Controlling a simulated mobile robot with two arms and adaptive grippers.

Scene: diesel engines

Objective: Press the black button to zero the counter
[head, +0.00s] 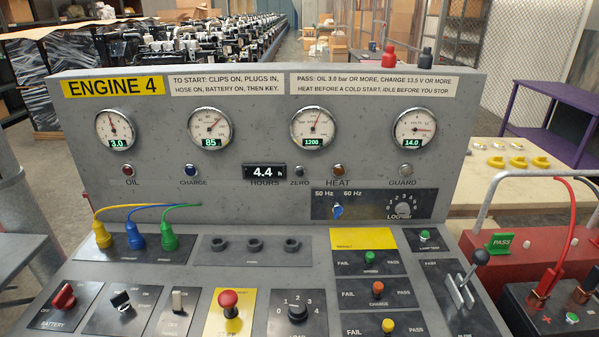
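The counter (264,171) is a small black display on the upright face of the grey ENGINE 4 panel, marked HOURS. It reads 4.4 h. The small dark button (299,171) marked ZERO is just right of it, left of the brown HEAT lamp. Nothing covers the button or the counter. Whether the button is pressed in is too small to tell. Neither of my grippers is in view.
Four gauges (312,128) sit above the counter. Below are plugs (134,236), a red stop button (228,299), knobs and a lever (478,258). A battery (550,310) with a red clip stands at right. Space before the counter is clear.

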